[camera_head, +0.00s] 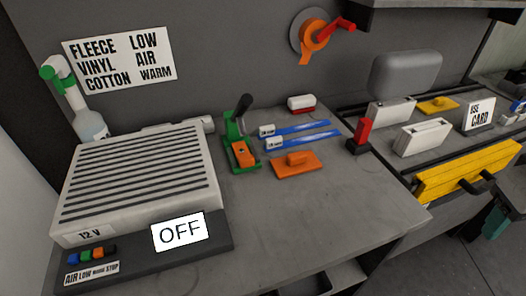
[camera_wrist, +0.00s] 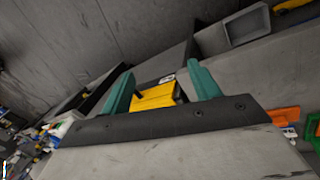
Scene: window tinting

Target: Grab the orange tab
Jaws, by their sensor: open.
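Several orange things lie in the head view; I cannot tell for sure which is the tab. An orange piece (camera_head: 243,154) sits in a green tool with a black lever (camera_head: 236,125). A flat orange block with a raised grip (camera_head: 297,164) lies on the grey bench to its right. An orange strip (camera_head: 314,39) hangs from a round roll on the wall. My gripper (camera_wrist: 160,76) is open, its teal fingers apart with nothing held. An orange item (camera_wrist: 285,115) shows at the right of the wrist view, outside the fingers.
A large slatted grey unit (camera_head: 140,178) with an OFF sign (camera_head: 180,232) fills the bench's left. Blue strips (camera_head: 300,128) lie behind the orange block. A red upright piece (camera_head: 364,132) stands at the right. The bench front is clear.

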